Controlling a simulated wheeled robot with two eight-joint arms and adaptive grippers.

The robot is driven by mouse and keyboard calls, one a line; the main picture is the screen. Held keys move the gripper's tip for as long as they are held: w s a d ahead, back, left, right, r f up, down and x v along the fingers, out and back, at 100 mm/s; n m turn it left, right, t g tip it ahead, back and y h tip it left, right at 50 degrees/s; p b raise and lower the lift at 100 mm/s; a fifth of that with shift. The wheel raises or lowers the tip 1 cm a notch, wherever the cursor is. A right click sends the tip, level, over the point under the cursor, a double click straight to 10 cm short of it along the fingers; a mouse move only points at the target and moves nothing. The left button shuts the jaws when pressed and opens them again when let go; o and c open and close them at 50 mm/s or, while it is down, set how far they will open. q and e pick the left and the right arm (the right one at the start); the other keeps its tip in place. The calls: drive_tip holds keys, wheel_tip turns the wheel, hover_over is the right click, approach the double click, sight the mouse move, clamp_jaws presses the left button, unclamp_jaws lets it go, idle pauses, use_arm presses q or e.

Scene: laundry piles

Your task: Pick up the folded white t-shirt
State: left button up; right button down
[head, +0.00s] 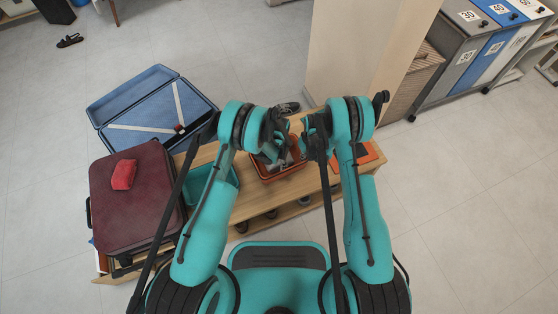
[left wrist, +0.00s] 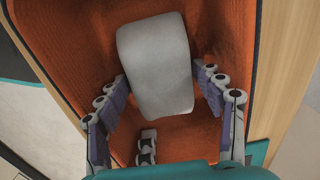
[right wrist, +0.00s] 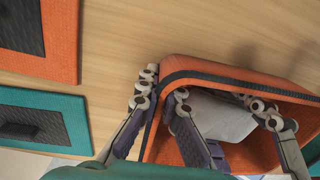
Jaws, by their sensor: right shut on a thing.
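The folded white t-shirt (left wrist: 155,65) is a light grey-white bundle in the orange basket (left wrist: 60,40). It also shows in the right wrist view (right wrist: 222,116). My left gripper (left wrist: 160,88) is open over the basket, its fingers on either side of the shirt; whether they touch it is unclear. My right gripper (right wrist: 165,95) is shut on the basket's rim, one finger outside and one inside. In the head view, the basket (head: 278,176) is partly hidden by my left gripper (head: 277,150) and right gripper (head: 312,145).
The basket stands on a wooden bench (head: 290,208). A teal basket (head: 222,190), a maroon suitcase (head: 135,210) with a red bundle (head: 123,174), and an open blue suitcase (head: 150,105) are to the left. A flat orange item (head: 365,152) lies to the right.

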use_arm(q)
drive_tip(key=c, duration=0.6)
drive_tip(key=shift+r, duration=0.15)
wheel_tip(320, 180, up, 10)
drive_tip(key=shift+f, duration=0.1)
use_arm(e)
drive_tip(key=c, duration=1.6)
unclamp_jaws()
drive_tip(key=shift+c, duration=0.2)
wheel_tip(320, 180, up, 12)
drive_tip(key=shift+w+d, duration=0.15)
drive_tip(key=shift+d, duration=0.15)
